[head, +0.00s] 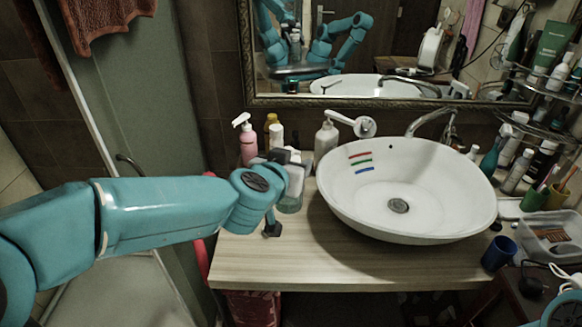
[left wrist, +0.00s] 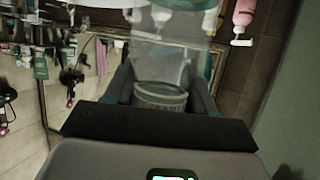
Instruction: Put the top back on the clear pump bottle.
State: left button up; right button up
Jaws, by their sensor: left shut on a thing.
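The arm hides part of both. I cannot tell whether the top touches the bottle's neck. In the left wrist view my left gripper (left wrist: 160,98) is shut on a grey ribbed collar (left wrist: 160,96), apparently the top's, with a blurred, see-through shape beyond it. My right gripper is not in view.
A pink pump bottle (head: 247,145), a yellow bottle (head: 270,126) and a white pump bottle (head: 326,140) stand behind. The white basin (head: 450,215) is to the right. A blue cup (head: 498,253) stands at the counter's right. The wooden counter front (head: 290,262) is clear.

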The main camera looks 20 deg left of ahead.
pick_arm(q)
jog(key=o, duration=0.6)
grip_shut()
jog(key=s+a+f, duration=0.1)
jog(key=f, duration=0.8)
jog(key=s+a+f, duration=0.1)
jog(key=a+f, duration=0.1)
jog(key=f, duration=0.6)
jog(key=shift+s+a+f, duration=0.2)
jog(key=shift+s+f, duration=0.15)
jog(key=shift+s, duration=0.05)
jog(key=s+d+r, duration=0.1)
jog(key=d+r, duration=0.1)
jog(key=d, duration=0.7)
jog(key=s+d+r, duration=0.2)
jog(key=d+r, duration=0.1)
jog(key=d, duration=0.7)
jog(key=shift+s+d, duration=0.2)
